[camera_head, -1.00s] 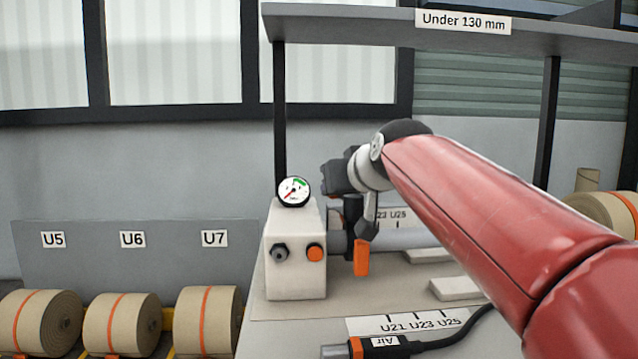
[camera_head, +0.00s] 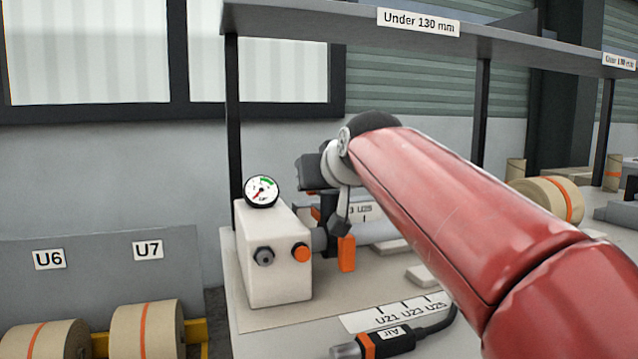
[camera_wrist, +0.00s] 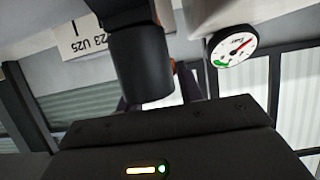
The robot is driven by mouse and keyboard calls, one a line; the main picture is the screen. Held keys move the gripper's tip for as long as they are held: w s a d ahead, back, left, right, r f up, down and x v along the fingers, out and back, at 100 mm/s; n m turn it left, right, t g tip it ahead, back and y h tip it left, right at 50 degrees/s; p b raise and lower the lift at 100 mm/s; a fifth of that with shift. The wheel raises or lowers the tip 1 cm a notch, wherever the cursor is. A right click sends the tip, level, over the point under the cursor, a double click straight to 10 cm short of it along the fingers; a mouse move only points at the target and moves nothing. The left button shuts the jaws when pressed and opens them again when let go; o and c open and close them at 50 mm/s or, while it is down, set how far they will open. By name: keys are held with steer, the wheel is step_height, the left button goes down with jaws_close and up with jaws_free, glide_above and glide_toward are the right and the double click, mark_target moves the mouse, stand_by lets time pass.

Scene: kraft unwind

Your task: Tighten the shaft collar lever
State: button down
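A grey shaft (camera_head: 375,232) runs right from a white block (camera_head: 272,255). The dark shaft collar (camera_head: 328,208) is around the shaft beside the block, and its orange lever (camera_head: 346,253) hangs down. My gripper (camera_head: 318,185) is at the collar's upper part, just above the shaft and well above the lever's end. My red arm comes in from the right. In the wrist view a dark cylindrical part (camera_wrist: 140,62) stands close before the gripper body. The fingertips are largely hidden, and I cannot tell whether they touch the collar.
An air connector with hose (camera_head: 385,343) lies in front. A shelf (camera_head: 330,18) runs above. Kraft rolls (camera_head: 147,333) are at lower left.

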steer(key=c, duration=0.9)
jaws_free()
steer(key=shift+b+v, duration=0.4)
steer(key=shift+v, duration=3.5)
